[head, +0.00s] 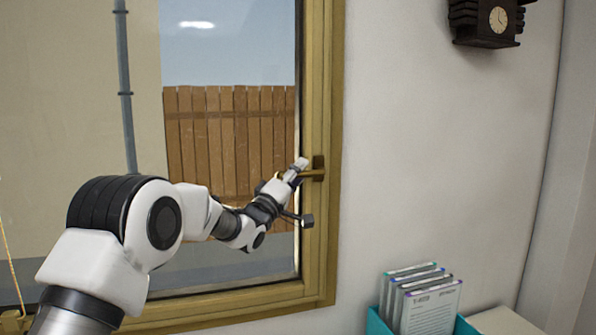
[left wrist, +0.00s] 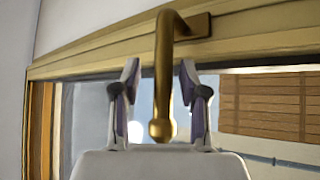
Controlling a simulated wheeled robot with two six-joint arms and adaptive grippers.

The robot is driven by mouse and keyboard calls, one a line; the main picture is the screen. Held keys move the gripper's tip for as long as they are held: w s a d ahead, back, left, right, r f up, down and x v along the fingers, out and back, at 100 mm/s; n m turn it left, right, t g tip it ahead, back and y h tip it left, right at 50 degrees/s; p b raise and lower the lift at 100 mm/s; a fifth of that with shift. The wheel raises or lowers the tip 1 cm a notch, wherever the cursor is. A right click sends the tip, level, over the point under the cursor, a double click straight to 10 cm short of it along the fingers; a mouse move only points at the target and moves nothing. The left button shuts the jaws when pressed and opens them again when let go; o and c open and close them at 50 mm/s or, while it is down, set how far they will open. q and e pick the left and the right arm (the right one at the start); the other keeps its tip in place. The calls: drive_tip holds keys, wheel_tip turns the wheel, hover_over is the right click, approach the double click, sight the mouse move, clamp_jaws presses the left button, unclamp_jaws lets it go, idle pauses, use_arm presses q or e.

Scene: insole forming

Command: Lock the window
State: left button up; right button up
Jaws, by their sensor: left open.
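The window (head: 321,225) has a yellow-brown wooden frame and fills the left of the head view. Its brass handle (head: 314,173) sits on the right side of the frame and points left, about level, toward my left gripper (head: 293,170). In the left wrist view the handle (left wrist: 163,75) runs from its base plate on the frame down between the two fingers of my left gripper (left wrist: 160,85). The fingers are open, one on each side of the handle, with visible gaps. The handle's rounded end lies near the palm. My right gripper is in neither view.
A teal holder (head: 376,322) with several upright cards or booklets (head: 432,305) stands at the lower right, beside a pale surface (head: 503,322). A dark clock (head: 490,22) hangs on the wall at the upper right.

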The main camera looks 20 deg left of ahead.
use_arm(q)
drive_tip(key=shift+c, duration=0.6)
drive_tip(key=shift+w+d+f, duration=0.1)
drive_tip(key=shift+w+f, duration=0.05)
clamp_jaws()
drive_tip(key=shift+f, duration=0.1)
